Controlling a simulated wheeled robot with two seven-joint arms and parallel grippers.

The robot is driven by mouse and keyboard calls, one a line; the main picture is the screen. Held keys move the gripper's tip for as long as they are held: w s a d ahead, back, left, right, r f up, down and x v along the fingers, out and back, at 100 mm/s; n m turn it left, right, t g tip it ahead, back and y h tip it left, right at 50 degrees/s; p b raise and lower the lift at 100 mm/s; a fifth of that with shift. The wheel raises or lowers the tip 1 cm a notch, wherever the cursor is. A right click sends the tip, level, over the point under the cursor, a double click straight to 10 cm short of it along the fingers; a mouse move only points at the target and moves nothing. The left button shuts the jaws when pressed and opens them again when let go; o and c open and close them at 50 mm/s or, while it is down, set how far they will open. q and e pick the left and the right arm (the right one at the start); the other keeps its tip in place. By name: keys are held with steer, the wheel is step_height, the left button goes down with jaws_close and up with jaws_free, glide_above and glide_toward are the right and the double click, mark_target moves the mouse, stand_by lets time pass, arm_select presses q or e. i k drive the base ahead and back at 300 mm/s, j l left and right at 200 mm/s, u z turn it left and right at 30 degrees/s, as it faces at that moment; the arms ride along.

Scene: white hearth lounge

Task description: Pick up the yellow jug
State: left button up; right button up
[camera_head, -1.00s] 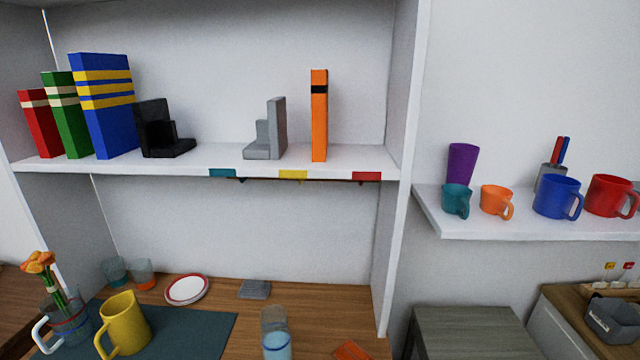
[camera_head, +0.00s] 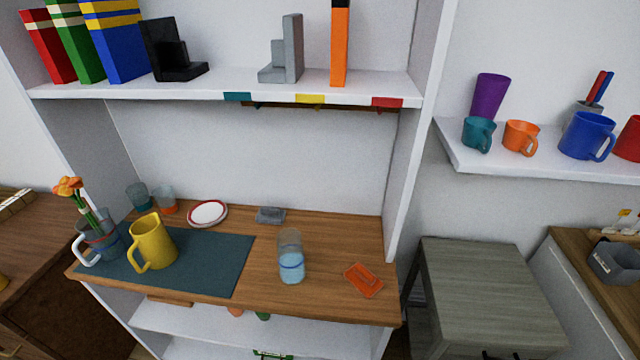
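The yellow jug (camera_head: 155,243) stands upright on a dark teal mat (camera_head: 215,262) on the wooden counter, at the left of the head view. Its handle faces left and toward me. A glass jug with a white handle (camera_head: 100,240), holding orange flowers (camera_head: 68,188), stands close to its left and partly overlaps the mat. Neither of my grippers shows in the head view.
A glass with blue liquid (camera_head: 290,258) stands right of the mat, near an orange item (camera_head: 363,280). A plate (camera_head: 208,213) and two tumblers (camera_head: 165,199) are behind the jug. A shelf (camera_head: 200,88) overhangs the counter. A grey table (camera_head: 485,285) stands at right.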

mark_target(153, 241)
steer(key=u, duration=1.4)
